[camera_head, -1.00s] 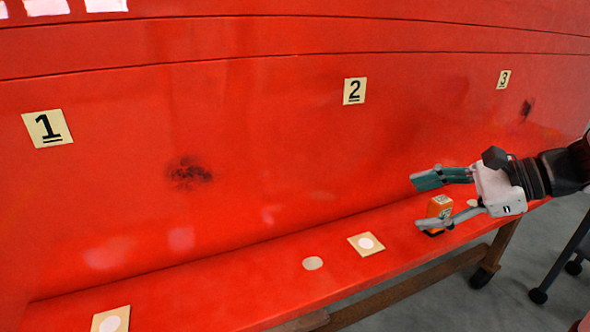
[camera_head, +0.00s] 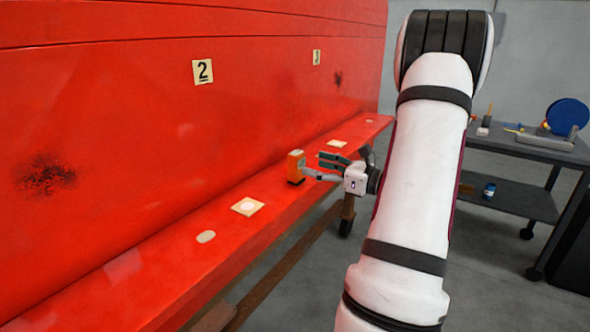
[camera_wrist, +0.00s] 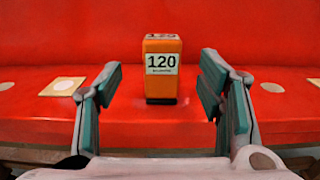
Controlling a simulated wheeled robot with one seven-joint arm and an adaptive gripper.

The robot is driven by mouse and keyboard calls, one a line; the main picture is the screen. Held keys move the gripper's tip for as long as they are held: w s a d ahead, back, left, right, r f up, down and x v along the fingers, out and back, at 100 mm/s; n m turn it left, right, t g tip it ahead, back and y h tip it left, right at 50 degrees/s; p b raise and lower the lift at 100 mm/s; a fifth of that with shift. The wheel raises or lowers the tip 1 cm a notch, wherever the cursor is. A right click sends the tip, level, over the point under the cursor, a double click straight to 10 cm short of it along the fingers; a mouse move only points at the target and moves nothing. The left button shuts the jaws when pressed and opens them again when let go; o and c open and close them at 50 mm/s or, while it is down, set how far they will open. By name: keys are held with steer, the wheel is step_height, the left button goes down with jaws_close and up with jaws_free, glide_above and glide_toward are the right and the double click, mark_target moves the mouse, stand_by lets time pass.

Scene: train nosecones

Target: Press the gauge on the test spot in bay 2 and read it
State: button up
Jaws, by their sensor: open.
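The gauge is an orange box (camera_head: 296,167) standing upright on the red ledge. In the wrist view the gauge (camera_wrist: 162,88) shows a "120" label and sits centred between my fingers, just beyond their tips. My gripper (camera_head: 322,168) is open and empty, to the right of the gauge in the head view, with fingers pointing at it. The "2" label (camera_head: 203,71) is on the red wall. A square card with a white round spot (camera_head: 247,206) lies on the ledge below and right of that label; it also shows at left in the wrist view (camera_wrist: 63,86).
A bare pale spot (camera_head: 206,237) lies on the ledge left of the card. Another card (camera_head: 337,143) lies farther along, under the "3" label (camera_head: 316,57). Dark smudges mark the wall. A grey cart (camera_head: 530,150) with a blue reel stands at right.

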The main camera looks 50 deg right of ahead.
mark_target(302, 161)
steer(key=w, duration=0.7)
steer(key=shift+w+a+f, duration=0.15)
jaws_close()
